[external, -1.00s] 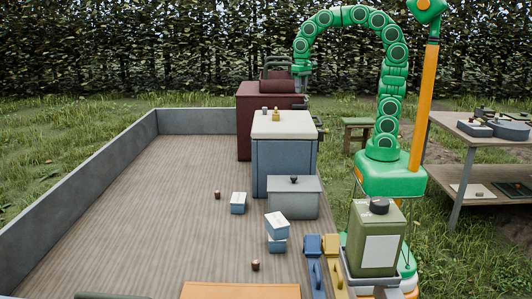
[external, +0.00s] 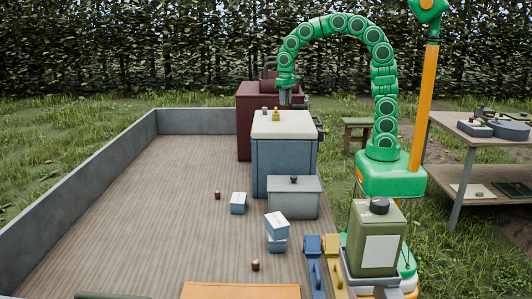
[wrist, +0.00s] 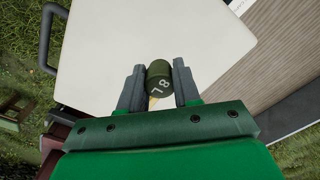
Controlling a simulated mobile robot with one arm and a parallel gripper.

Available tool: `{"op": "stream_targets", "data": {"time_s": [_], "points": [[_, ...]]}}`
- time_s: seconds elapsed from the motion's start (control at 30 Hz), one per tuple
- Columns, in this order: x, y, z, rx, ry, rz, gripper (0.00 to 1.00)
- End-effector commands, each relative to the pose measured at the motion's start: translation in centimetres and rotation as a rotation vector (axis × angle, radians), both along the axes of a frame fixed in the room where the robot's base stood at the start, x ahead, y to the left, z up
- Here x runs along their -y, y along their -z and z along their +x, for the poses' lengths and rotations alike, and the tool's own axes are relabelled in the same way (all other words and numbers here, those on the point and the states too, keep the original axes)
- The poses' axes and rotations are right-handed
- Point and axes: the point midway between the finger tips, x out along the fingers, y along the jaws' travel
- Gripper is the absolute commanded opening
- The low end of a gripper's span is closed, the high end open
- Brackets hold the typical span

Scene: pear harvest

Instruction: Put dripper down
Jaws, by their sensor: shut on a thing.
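My gripper (wrist: 159,90) is shut on the dripper (wrist: 159,78), a small dark green cylinder with pale markings that look like "8L", in the wrist view. The dripper sits between the two grey fingers, with the cream top (wrist: 120,40) of a cabinet beneath it in the picture. In the external view my gripper (external: 290,98) hangs over the far edge of the blue-grey cabinet's cream top (external: 295,125). The dripper cannot be made out there. The gap between dripper and top cannot be told. A bit of yellow shows beside the dripper in the wrist view; its source is unclear.
Small yellow (external: 276,116) and grey (external: 264,109) items stand on the cream top. A maroon cabinet (external: 244,130) with a handle stands behind it. Blue boxes (external: 277,225) lie on the wooden deck (external: 150,220), whose left part is clear.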

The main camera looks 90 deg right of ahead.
Motion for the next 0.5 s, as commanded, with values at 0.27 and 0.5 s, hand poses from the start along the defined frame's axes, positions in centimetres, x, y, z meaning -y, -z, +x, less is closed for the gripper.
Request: {"op": "stream_targets", "data": {"time_s": [0.27, 0.5], "points": [[0.7, 2.5, 3.0, 0.0, 0.0, 0.0, 0.04], [1.2, 5.1, 5.1, 0.001, 0.0, -0.001, 0.04]]}}
